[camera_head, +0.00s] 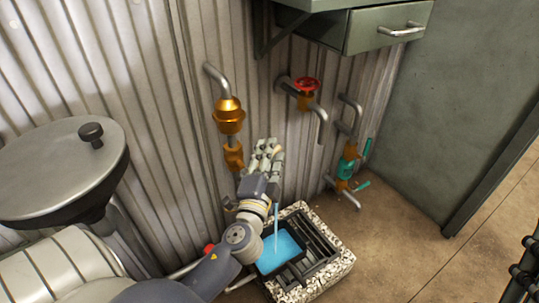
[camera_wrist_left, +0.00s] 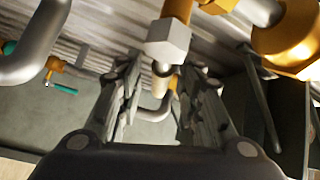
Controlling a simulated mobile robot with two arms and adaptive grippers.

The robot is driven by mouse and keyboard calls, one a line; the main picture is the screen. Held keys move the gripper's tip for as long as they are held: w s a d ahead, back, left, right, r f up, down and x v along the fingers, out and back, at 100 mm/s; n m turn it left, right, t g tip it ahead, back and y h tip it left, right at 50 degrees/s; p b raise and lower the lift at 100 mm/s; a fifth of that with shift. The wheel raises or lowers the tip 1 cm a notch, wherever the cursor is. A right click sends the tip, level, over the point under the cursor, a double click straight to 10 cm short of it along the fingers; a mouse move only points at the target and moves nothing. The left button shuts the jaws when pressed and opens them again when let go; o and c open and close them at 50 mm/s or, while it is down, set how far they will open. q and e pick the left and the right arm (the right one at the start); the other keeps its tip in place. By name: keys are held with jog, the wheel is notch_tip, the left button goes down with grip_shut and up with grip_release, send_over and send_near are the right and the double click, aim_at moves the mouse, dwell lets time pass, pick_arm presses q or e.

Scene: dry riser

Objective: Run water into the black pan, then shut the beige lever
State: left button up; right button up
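The black pan (camera_head: 295,269) sits in the speckled stone basin at the lower middle of the head view. It holds blue water (camera_head: 279,252), and a thin stream (camera_head: 276,220) falls into it. My left gripper (camera_head: 264,150) is up at the orange-brass tap (camera_head: 234,156) and hides its spout. In the left wrist view its fingers (camera_wrist_left: 160,78) are apart, with a small beige lever end (camera_wrist_left: 162,68) between them, below a pale hex nut (camera_wrist_left: 168,38). I see gaps beside the lever. Most of the lever is hidden. My right gripper is not in view.
A red-wheel valve (camera_head: 305,86) and a pipe with teal levers (camera_head: 349,152) stand on the corrugated wall to the right. A grey drawer unit (camera_head: 375,27) overhangs above. A round lidded drum (camera_head: 62,165) is at left.

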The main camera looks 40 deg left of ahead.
pick_arm(q)
jog(key=v, duration=1.2)
dwell(0.3)
